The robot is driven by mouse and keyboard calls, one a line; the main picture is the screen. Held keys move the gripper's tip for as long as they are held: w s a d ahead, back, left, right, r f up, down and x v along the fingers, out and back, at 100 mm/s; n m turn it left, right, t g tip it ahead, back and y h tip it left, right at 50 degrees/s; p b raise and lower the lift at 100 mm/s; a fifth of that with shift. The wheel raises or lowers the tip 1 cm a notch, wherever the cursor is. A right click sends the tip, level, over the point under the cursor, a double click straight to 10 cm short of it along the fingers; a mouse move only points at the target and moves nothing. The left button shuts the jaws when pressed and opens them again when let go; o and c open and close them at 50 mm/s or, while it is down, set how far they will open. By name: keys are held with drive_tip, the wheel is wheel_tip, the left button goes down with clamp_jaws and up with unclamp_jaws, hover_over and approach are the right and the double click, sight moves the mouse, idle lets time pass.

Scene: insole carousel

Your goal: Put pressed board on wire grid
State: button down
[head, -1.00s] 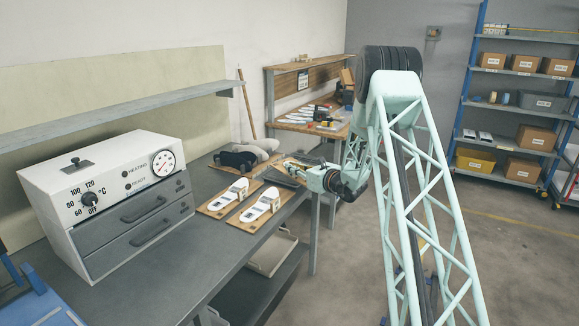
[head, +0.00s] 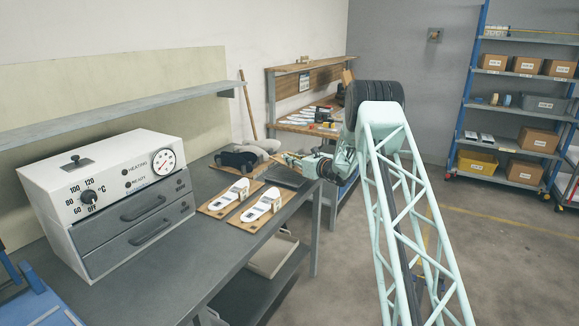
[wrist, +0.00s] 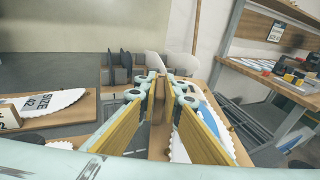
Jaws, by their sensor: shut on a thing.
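My gripper (wrist: 160,88) is shut on the upright wooden block of a board (wrist: 160,146). The board carries a white insole with a blue patch (wrist: 204,108), partly hidden by the right finger. In the head view my gripper (head: 304,164) is at the far end of the bench, with a wooden edge of the held board beside it. A dark flat rack (head: 284,178), seemingly the wire grid, lies just below it; dark bars also show in the wrist view (wrist: 250,124). Whether the board touches the grid cannot be told.
Two more boards with white insoles (head: 229,197) (head: 264,206) lie on the grey bench (head: 190,262). A white heating press (head: 112,196) stands at the left. Dark and pale shoe forms (head: 241,158) stand behind. Another bench (head: 300,126) is further back.

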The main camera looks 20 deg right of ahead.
sight(289, 166)
drive_tip(key=shift+w, duration=0.15)
drive_tip(key=shift+f+b, duration=0.45)
drive_tip(key=shift+f, duration=1.25)
drive_tip(key=shift+f, duration=0.1)
drive_tip(key=c, duration=2.8)
unclamp_jaws()
drive_tip(key=shift+d, duration=0.1)
drive_tip(key=p+v, duration=0.1)
drive_tip(key=v, duration=1.1)
drive_tip(key=shift+p, duration=0.3)
